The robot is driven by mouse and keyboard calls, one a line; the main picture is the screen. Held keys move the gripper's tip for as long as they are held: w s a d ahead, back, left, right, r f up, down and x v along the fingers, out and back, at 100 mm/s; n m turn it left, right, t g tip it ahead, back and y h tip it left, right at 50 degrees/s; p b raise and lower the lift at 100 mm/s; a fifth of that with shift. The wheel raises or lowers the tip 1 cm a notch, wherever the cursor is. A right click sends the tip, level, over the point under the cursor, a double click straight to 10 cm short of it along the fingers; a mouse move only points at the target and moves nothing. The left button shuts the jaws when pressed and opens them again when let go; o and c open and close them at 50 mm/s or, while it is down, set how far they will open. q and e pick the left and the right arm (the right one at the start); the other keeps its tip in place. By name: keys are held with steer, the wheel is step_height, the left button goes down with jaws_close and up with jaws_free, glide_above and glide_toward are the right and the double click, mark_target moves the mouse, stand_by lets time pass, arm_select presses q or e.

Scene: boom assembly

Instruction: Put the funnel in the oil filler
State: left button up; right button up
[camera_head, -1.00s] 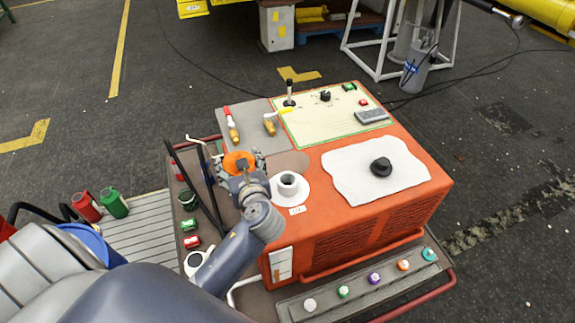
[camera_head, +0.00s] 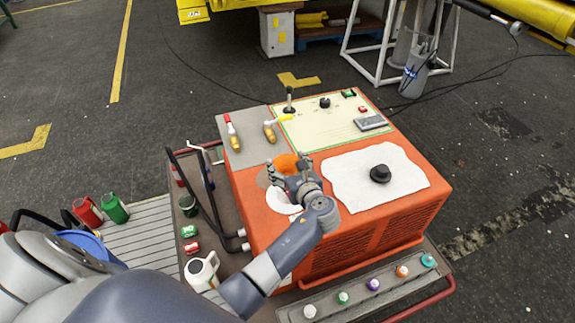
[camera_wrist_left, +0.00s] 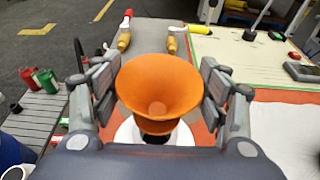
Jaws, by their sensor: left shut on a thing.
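An orange funnel (camera_wrist_left: 158,90) is between the fingers of my left gripper (camera_wrist_left: 160,85), which is shut on it. The funnel stands upright, wide mouth up, and also shows in the head view (camera_head: 286,163). My left gripper (camera_head: 290,175) holds it above the white ring around the oil filler (camera_head: 283,201) on the orange machine. In the left wrist view the white ring (camera_wrist_left: 126,132) lies below the funnel. The filler neck and the funnel's lower end are mostly hidden, so I cannot tell whether they touch. My right gripper is not in view.
A black cap (camera_head: 380,173) lies on a white cloth (camera_head: 345,180) on the orange machine (camera_head: 325,235). A white jug (camera_head: 202,270) and black handle bars (camera_head: 205,190) stand at the machine's left.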

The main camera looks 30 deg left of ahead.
arm_select(q)
steer(key=shift+f, duration=0.2)
steer(key=shift+f, duration=0.55)
steer(key=o, duration=1)
steer(key=shift+o, duration=0.2)
steer(key=shift+r, duration=0.2)
steer(key=b+v, duration=0.1)
steer(key=v, duration=1.1)
steer(key=shift+r, duration=0.45)
